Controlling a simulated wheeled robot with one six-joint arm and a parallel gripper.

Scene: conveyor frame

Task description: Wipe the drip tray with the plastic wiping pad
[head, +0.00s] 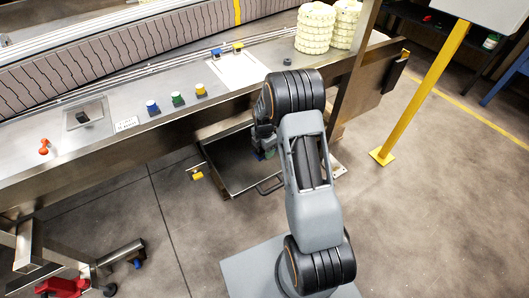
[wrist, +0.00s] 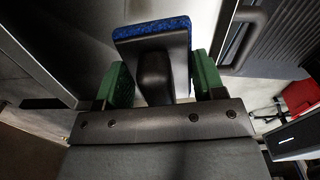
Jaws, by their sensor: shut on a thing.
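The drip tray (head: 232,172) is a shallow dark metal tray under the conveyor frame, with a bar handle (head: 269,187) on its near side. My gripper (head: 264,148) is over the tray's right part in the head view, largely hidden by my arm. In the wrist view my gripper (wrist: 162,80) has its green fingers shut on the dark grip of the wiping pad (wrist: 152,30). The pad has a dark backing and a blue wiping face, turned away from the wrist camera. Whether the pad touches the tray cannot be told.
The steel conveyor edge (head: 120,150) runs above the tray and limits room over it. A yellow post (head: 425,90) stands at the right. A small yellow item (head: 197,175) shows left of the tray. Open floor lies in front and to the right.

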